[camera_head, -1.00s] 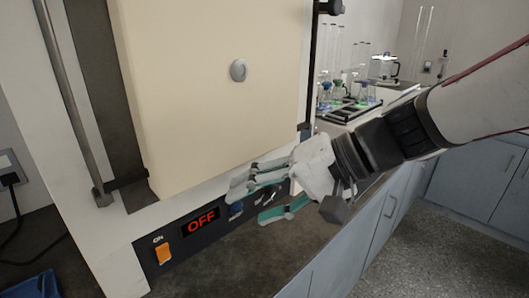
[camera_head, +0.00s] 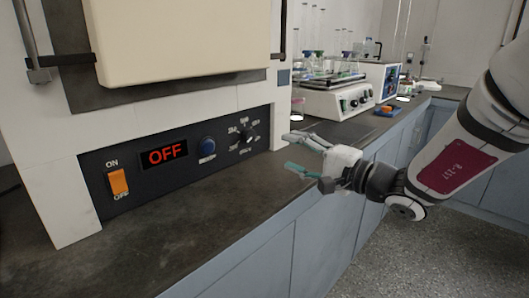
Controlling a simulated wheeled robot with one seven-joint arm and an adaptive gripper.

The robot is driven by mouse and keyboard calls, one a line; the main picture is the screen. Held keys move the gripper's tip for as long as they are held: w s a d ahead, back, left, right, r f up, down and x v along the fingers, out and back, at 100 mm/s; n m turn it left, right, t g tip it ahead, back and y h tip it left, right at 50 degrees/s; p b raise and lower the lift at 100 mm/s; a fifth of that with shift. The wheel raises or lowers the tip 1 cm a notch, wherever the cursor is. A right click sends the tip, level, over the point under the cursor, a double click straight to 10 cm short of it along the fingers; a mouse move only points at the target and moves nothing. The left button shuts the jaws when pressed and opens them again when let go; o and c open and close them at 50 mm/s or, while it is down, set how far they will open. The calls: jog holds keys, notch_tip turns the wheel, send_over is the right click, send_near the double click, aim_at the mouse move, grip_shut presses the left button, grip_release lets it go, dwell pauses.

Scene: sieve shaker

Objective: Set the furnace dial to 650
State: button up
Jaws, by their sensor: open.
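The furnace (camera_head: 165,105) stands on the dark counter at the left, its cream door above a black control panel (camera_head: 138,177). The panel carries an orange ON/OFF switch (camera_head: 118,182), a red display reading OFF (camera_head: 167,154), a blue round button (camera_head: 208,145) and the dial (camera_head: 245,136) with white markings around it. The dial's numbers and pointer are too small to read surely. My gripper (camera_head: 291,152) is open and empty, just right of the panel above the counter's front edge. Its fingers point left toward the dial, apart from it.
A shaker with knobs (camera_head: 345,101) stands on the counter to the right, with glassware on top. Another blue-and-white device (camera_head: 382,82) is beyond it. The dark counter in front of the furnace (camera_head: 190,220) is clear. Blue-grey cabinets (camera_head: 262,250) lie below.

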aim_at(252, 137)
jog(key=b+x, duration=0.2)
jog(key=x, duration=1.1)
jog(key=shift+w+a, duration=0.2)
jog(key=shift+w, duration=0.1)
jog(key=c, duration=1.1)
